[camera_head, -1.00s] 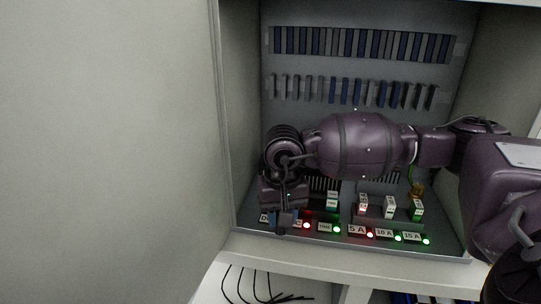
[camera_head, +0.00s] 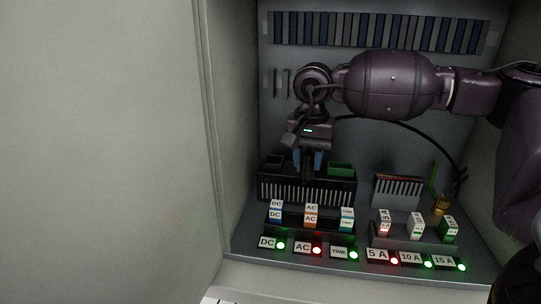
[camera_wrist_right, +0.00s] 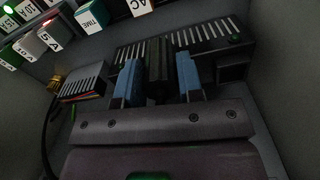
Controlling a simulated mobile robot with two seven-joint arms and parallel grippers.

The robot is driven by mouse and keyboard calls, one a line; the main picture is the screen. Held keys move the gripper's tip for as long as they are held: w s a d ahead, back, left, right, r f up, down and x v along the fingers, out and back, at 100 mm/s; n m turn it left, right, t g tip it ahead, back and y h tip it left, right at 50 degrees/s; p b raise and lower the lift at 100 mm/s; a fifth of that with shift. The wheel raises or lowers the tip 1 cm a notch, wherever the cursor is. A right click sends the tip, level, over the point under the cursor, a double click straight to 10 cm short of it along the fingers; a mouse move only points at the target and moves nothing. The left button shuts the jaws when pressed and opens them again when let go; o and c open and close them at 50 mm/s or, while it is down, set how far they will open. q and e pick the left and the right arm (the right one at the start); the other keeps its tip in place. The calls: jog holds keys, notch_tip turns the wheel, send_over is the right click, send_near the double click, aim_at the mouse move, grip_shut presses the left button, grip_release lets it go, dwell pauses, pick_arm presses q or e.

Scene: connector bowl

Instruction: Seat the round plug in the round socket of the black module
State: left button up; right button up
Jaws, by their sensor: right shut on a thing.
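The black module (camera_head: 305,190) stands at the back left of the cabinet floor, with a slotted front and openings along its top. It also shows in the right wrist view (camera_wrist_right: 212,40). My right gripper (camera_head: 308,160) is over the middle of its top, pointing down. In the wrist view its two blue fingers (camera_wrist_right: 159,82) are shut on a black plug (camera_wrist_right: 157,62), close to the module. The gripper covers the middle opening. The round socket is hidden, and I cannot tell whether the plug is in it. My left gripper is out of view.
A green socket (camera_head: 340,168) is on the module's right top. Labelled blocks (camera_head: 311,216) and lit labels (camera_head: 316,250) stand in front. A smaller finned unit (camera_head: 398,190) is right, near a brass part (camera_head: 439,205). A black cable (camera_head: 425,135) hangs behind. The cabinet door (camera_head: 100,150) fills the left.

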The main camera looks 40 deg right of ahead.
jog(key=w+b, duration=0.1)
jog(key=w, duration=0.3)
jog(key=w+b, duration=0.1)
jog(key=w, duration=0.3)
jog(key=w+d+b, duration=0.1)
jog(key=w, duration=0.3)
jog(key=shift+w+f, duration=0.15)
jog(key=shift+w, duration=0.45)
notch_tip(320, 180, down, 3)
jog(key=shift+f+b, duration=0.2)
jog(key=shift+b, duration=0.35)
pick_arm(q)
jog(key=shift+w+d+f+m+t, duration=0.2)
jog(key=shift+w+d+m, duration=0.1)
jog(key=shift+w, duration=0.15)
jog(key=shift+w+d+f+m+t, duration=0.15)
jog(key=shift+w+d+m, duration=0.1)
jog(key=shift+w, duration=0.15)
pick_arm(e)
jog(key=shift+s+r, duration=0.1)
jog(key=shift+r, duration=0.05)
jog(key=o, duration=0.9)
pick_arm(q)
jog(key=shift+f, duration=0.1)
